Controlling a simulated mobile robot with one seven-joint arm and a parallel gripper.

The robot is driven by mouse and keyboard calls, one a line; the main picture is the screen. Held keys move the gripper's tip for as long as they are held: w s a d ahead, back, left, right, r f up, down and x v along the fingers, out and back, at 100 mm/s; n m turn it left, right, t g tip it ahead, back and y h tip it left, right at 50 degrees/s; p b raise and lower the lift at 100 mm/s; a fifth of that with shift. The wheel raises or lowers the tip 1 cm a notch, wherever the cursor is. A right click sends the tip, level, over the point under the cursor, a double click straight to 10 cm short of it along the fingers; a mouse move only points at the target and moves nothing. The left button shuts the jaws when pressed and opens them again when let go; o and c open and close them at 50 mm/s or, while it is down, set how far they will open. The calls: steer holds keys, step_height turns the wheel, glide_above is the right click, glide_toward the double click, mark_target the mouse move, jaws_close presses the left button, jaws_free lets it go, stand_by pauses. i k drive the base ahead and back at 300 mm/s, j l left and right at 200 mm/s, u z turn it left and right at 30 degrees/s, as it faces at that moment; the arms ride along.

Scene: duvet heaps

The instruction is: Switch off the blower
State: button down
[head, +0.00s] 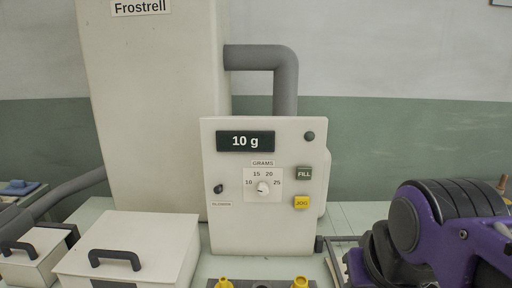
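A white control panel (231,232) stands in the middle of the head view. A small dark toggle switch (218,189) sits at its left side, above a small label (221,204) that seems to read "BLOWER". The switch's lever is too small to tell its position for sure. My purple and black arm (445,225) fills the lower right, to the right of the panel. I cannot make out my gripper's fingers in this view.
The panel has a "10 g" display (246,141), a grams dial (263,188), a green FILL button (304,173) and a yellow JOG button (301,202). A tall "Frostrell" cabinet (150,110) with a grey pipe (285,80) stands behind. White lidded boxes (150,235) are at left.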

mark_target(218, 190)
steer(key=i+j, duration=0.1)
steer(key=j, duration=0.75)
steer(key=i+j, duration=0.15)
steer(key=j, duration=0.25)
steer(key=k+j+u, duration=0.1)
steer(key=k+j, duration=0.2)
steer(key=k, duration=0.15)
steer(key=k+j+u, duration=0.1)
steer(key=k+j, duration=0.2)
steer(key=i+l+z, duration=0.1)
steer(key=i+l, duration=0.25)
steer(key=i, duration=0.25)
steer(key=z, duration=0.05)
